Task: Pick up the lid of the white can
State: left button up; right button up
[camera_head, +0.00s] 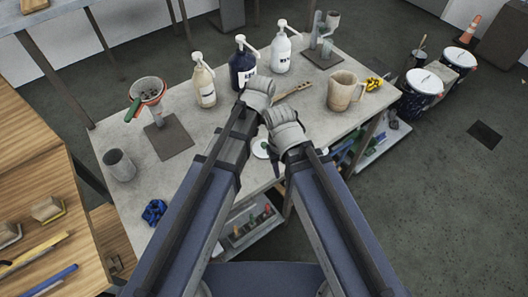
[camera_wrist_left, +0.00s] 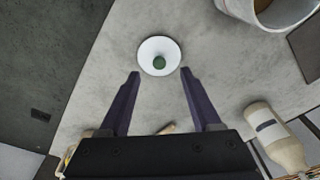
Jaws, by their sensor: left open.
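The white round lid with a green knob (camera_wrist_left: 159,56) shows in the left wrist view, just beyond my fingertips. From above I cannot tell whether it sits on a can or lies flat on the table. In the head view the lid (camera_head: 260,148) is partly covered by my arms. My left gripper (camera_wrist_left: 160,74) is open and empty, its two fingers spread either side of the space before the lid, not touching it. My right gripper is hidden too.
A grey cup (camera_head: 119,165), a funnel stand (camera_head: 172,137), several pump bottles (camera_head: 204,84) and a beige jug (camera_head: 343,91) stand on the grey table (camera_head: 215,131). A blue crumpled cloth (camera_head: 154,212) lies near its front-left edge. Drums (camera_head: 423,83) stand on the floor at right.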

aim_at(264, 144)
pick_arm(q)
jog(key=shift+w+d+f, duration=0.2)
jog(key=shift+w, duration=0.35)
jog(key=shift+w+d+f, duration=0.15)
jog(key=shift+w+f, duration=0.05)
jog(key=shift+w, duration=0.3)
jog(key=shift+w+f+b, duration=0.1)
jog(key=shift+f+b, duration=1.2)
jog(key=shift+b, duration=0.05)
pick_arm(e)
jog(key=shift+f, duration=1.75)
pick_arm(q)
jog(key=f+b, duration=0.5)
jog(key=shift+w+f, duration=0.15)
jog(key=shift+w, duration=0.05)
pick_arm(e)
notch_tip(264, 144, down, 5)
jog(key=shift+f, duration=0.1)
pick_arm(q)
jog(key=shift+c, duration=0.4)
grip_shut()
